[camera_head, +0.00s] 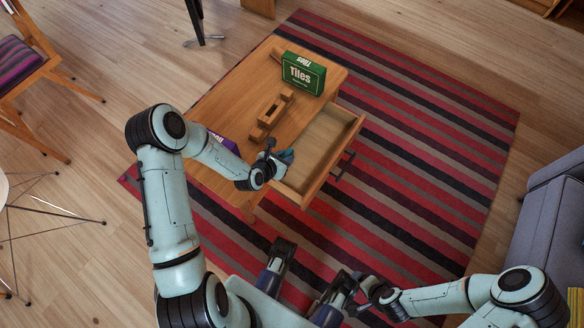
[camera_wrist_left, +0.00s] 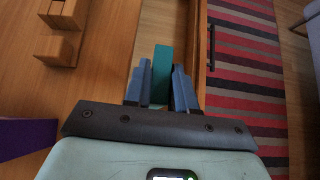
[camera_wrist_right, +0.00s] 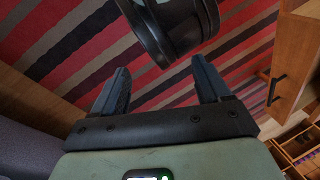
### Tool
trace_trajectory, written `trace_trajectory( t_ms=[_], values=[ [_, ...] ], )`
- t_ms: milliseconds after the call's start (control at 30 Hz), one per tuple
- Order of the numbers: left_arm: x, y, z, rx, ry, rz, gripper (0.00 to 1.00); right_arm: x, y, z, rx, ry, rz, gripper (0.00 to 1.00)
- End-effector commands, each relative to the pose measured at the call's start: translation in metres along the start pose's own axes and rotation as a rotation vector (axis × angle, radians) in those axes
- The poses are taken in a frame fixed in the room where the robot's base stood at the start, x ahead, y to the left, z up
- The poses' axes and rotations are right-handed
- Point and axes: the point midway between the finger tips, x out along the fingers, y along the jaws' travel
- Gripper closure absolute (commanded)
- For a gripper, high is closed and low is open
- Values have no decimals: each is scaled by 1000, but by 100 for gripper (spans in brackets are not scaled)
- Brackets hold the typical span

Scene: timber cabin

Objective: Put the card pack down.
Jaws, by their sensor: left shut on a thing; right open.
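The card pack (camera_wrist_left: 162,66) is a narrow teal block standing between the fingers of my left gripper (camera_wrist_left: 162,84) in the left wrist view. My left gripper (camera_head: 281,158) is shut on it. In the head view the hand is at the table's drawer side, over the near end of the open drawer (camera_head: 322,150); the fingers mostly hide the pack. Whether the pack touches anything below cannot be told. My right gripper (camera_wrist_right: 160,78) is open and empty, with striped rug behind it. In the head view it is low, right of centre.
The wooden table (camera_head: 232,98) carries a green Tiles box (camera_head: 303,73), a wooden piece (camera_head: 271,115) and a purple box (camera_head: 222,142) partly behind my left arm. The visible drawer floor is bare. A striped rug (camera_head: 430,130) lies below; a grey sofa (camera_head: 540,225) stands right.

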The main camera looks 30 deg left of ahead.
Motion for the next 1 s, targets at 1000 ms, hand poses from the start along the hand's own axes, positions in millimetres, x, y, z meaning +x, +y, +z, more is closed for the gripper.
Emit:
trace_trajectory(
  t_ms=[1000],
  values=[
    [94, -1, -119, 1, -1, -1, 100, 61, 42, -18, 45, 34, 59, 24]
  ],
)
